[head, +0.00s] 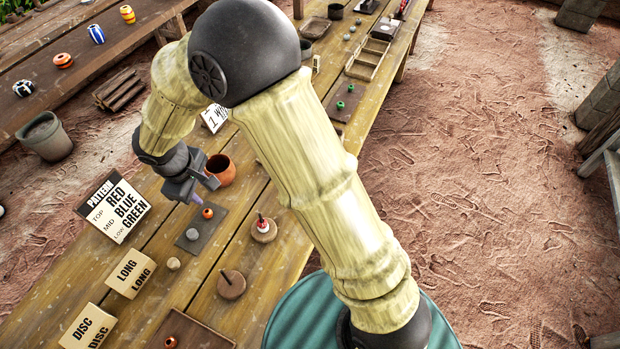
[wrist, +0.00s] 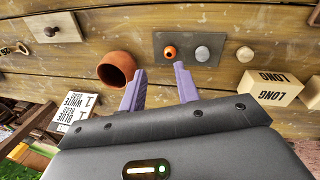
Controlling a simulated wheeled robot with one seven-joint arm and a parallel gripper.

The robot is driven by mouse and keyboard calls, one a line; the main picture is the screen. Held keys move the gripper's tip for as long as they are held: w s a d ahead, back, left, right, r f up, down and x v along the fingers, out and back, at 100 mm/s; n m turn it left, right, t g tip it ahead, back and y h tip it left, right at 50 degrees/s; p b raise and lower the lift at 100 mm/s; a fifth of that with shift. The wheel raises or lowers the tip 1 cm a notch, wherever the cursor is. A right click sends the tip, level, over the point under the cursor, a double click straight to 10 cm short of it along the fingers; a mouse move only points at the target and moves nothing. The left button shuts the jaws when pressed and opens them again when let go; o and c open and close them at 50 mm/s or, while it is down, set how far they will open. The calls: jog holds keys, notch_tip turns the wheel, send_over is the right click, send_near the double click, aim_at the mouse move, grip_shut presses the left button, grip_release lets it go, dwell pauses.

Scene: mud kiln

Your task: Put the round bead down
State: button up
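My gripper (head: 196,194) is above the table beside a dark mat (head: 217,219). In the wrist view its two purple fingers (wrist: 160,72) are apart, with nothing visible between them. A small orange round bead with a dark hole (head: 207,213) rests on the mat; it also shows in the wrist view (wrist: 170,52), just beyond the right fingertip. A grey round piece (head: 193,234) lies beside it on the same mat (wrist: 187,61), and in the wrist view (wrist: 202,53) it is right of the orange bead. I cannot tell whether a finger touches the orange bead.
A terracotta pot (head: 221,170) stands close to my gripper. The PATTERN sign (head: 113,205), LONG block (head: 131,275) and DISC block (head: 88,326) stand leftward. A peg stand with red and white beads (head: 263,230) and another peg stand (head: 231,285) are nearer me. A tan ball (head: 173,264) lies near LONG.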

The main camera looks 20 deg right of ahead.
jog(key=s+d+r+m, duration=0.2)
jog(key=s+d+m, duration=0.1)
jog(key=d, duration=0.6)
jog(key=s+d+r+m, duration=0.1)
jog(key=s+d+m, duration=0.2)
jog(key=d, duration=0.6)
jog(key=s+d+r+m+y, duration=0.1)
jog(key=s+d+m, duration=0.3)
jog(key=d, duration=0.5)
jog(key=shift+d+r+m, duration=0.15)
jog(key=shift+r+m, duration=0.7)
jog(key=shift+m, duration=0.15)
jog(key=shift+o, duration=0.5)
jog(key=shift+s, duration=0.1)
